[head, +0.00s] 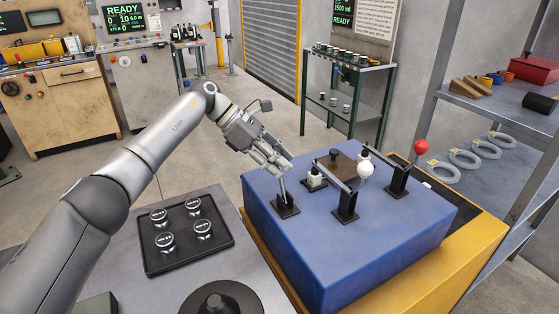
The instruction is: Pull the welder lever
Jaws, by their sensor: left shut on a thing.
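My left gripper (278,163) reaches in from the left over the blue machine box and is shut on the leftmost lever (284,194). The lever's black base sits on the box top; its knob is hidden by the fingers. A lever with a white knob (366,170) stands to its right, and a lever with a red knob (421,147) stands farther right. I cannot read which one is the welder lever. My right gripper is not in view.
The blue box (400,236) rests on a yellow base (472,258). A black tray (187,257) with several round metal pieces lies on the grey table at left. A shelf with grey rings (465,158) stands at right.

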